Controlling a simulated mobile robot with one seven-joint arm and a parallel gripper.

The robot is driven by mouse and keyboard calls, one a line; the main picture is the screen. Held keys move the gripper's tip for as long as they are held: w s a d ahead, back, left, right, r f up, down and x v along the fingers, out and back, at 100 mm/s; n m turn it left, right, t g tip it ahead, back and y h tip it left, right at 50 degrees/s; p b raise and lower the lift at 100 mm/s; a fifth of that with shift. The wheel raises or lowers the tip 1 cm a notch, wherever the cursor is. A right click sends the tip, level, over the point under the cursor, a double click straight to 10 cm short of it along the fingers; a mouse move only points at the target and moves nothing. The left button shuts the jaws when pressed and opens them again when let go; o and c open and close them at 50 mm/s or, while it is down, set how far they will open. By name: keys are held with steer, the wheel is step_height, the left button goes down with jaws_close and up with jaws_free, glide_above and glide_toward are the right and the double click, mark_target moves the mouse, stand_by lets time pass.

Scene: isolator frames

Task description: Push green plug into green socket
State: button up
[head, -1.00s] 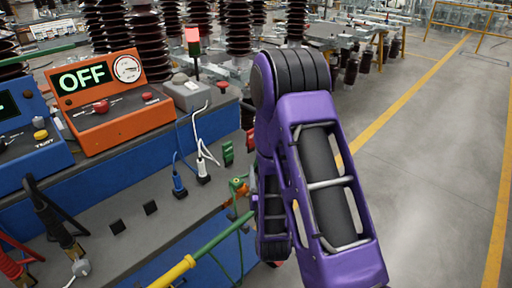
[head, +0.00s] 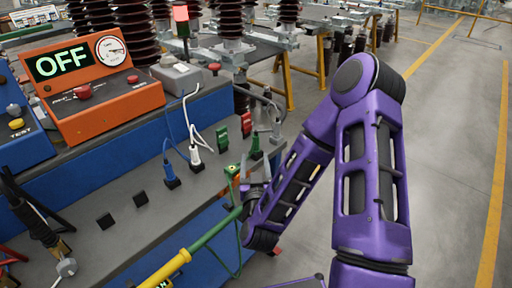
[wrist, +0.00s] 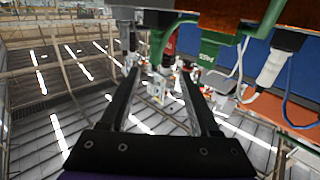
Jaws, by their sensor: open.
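In the wrist view a green cable loops down to a small greenish end (wrist: 161,66) between or behind the fingertips; I cannot tell which. A green block on a dark base (head: 255,148) stands on the bench; I cannot tell whether it is the green socket. My gripper (wrist: 160,74) is open, with its two dark fingers apart. In the head view it is mostly hidden behind my purple arm.
A white plug (head: 195,157) and a blue plug (head: 170,176) stand in sockets. Upright green (head: 222,138) and red (head: 246,124) blocks and a grey plug (head: 276,131) are nearby. An orange box (head: 105,105) reads OFF. A green-yellow pole (head: 210,235) crosses the bench's front. Floor at right is open.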

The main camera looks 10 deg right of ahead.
mark_target(254, 141)
steer(key=w, duration=0.2)
steer(key=w+d, duration=0.1)
steer(key=w, duration=0.5)
steer(key=shift+w+d, duration=0.1)
steer(key=shift+d, duration=0.1)
steer(key=w, duration=0.2)
steer(key=w+d, duration=0.1)
steer(key=w, duration=0.1)
steer(key=shift+d+r, duration=0.2)
steer(key=shift+w, duration=0.5)
jaws_close()
